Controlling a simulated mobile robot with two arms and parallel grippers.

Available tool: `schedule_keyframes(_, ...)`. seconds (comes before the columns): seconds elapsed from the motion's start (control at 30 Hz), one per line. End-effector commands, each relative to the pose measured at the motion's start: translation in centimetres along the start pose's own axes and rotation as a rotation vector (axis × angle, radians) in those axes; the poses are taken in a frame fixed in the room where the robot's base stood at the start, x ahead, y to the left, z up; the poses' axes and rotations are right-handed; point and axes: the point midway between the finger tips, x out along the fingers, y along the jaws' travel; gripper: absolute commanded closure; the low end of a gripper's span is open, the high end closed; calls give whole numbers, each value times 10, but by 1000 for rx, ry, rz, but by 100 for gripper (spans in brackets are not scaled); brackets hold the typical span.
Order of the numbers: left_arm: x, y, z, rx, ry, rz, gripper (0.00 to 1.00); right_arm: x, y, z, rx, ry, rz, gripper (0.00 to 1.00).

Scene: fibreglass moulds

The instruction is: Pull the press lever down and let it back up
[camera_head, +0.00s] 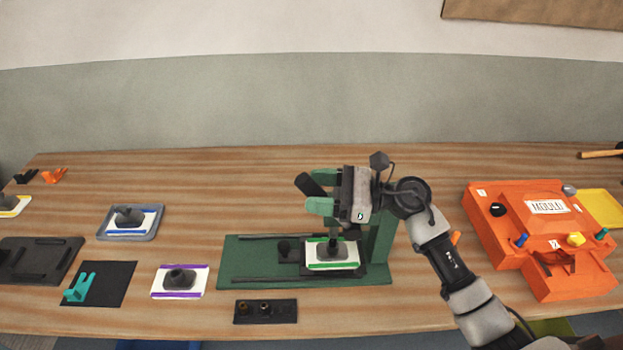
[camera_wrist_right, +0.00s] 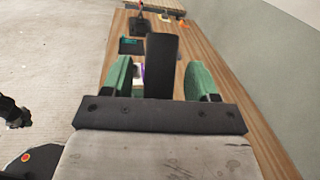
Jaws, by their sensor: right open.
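The press has a green base (camera_head: 228,262) and a green upright (camera_head: 382,235), the latter partly hidden by my right arm. A black bar, apparently the lever handle (camera_head: 306,184), points up and to the left. My right gripper (camera_head: 320,192) is open, with its green fingers on either side of this bar. The right wrist view shows the bar (camera_wrist_right: 162,65) between the fingers; I cannot tell whether they touch it. Under the gripper, a white plate with green stripes (camera_head: 345,256) carries a dark piece (camera_head: 333,247) on the press. My left gripper does not show.
An orange moulded unit (camera_head: 480,215) with knobs stands at right. A small black block (camera_head: 265,312) lies in front of the press. At left are a purple-striped plate (camera_head: 158,283), a grey tray (camera_head: 104,228) and a black mat (camera_head: 117,285). The table behind the press is clear.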

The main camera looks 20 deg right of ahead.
Motion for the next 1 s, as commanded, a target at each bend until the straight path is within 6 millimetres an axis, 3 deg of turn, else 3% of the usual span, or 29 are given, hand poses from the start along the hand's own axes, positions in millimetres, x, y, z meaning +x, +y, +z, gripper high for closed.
schedule_keyframes(0.2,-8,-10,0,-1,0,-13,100,14,0,0,0,0,0,41)
schedule_keyframes(0.47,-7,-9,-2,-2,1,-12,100,15,0,-1,0,1,0,43)
schedule_keyframes(0.83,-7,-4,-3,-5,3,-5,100,15,0,0,0,1,1,99)
schedule_keyframes(1.0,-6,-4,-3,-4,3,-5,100,15,0,-1,0,3,1,100)
